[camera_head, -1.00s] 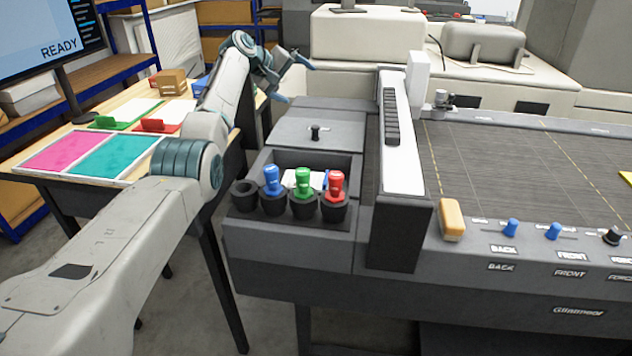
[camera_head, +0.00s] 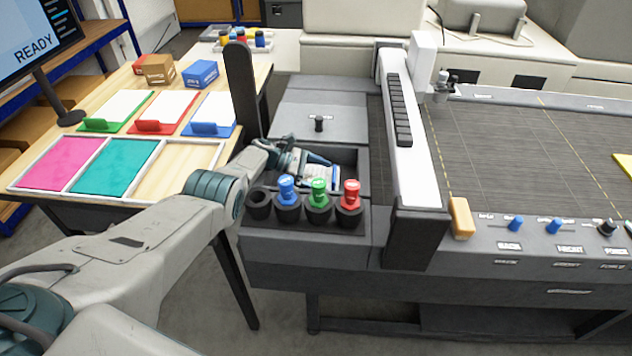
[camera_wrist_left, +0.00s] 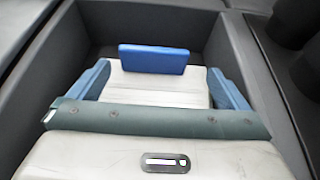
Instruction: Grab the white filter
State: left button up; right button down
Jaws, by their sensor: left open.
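A flat white piece with a blue block at one end, which I take as the white filter (camera_head: 318,178), lies in the dark bin (camera_head: 352,160) of the grey machine. In the left wrist view the white filter (camera_wrist_left: 155,90) sits between my fingers, with its blue block (camera_wrist_left: 153,59) at the far end. My left gripper (camera_head: 308,162) is down at the bin. In the left wrist view my left gripper (camera_wrist_left: 158,88) is open, one finger on each side of the piece. Whether the fingers touch it cannot be told. My right gripper is not in view.
Blue, green and red knobbed bottles (camera_head: 319,195) stand in cups along the bin's front edge, beside an empty cup (camera_head: 259,202). A tall white and black bar (camera_head: 405,130) rises right of the bin. The wooden table (camera_head: 115,85) with coloured trays is at left.

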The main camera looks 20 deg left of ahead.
aim_at(335, 177)
pick_arm(q)
jog(key=shift+w+d+f, duration=0.15)
jog(key=shift+w+d, duration=0.05)
jog(key=shift+d, duration=0.2)
jog(key=b+x, duration=0.2)
jog(key=x, duration=0.1)
jog(key=shift+w+d, duration=0.1)
jog(key=shift+w, duration=0.25)
jog(key=shift+w+d, duration=0.1)
jog(key=shift+d, duration=0.25)
jog(key=c, duration=1.3)
jog(key=shift+o, duration=0.2)
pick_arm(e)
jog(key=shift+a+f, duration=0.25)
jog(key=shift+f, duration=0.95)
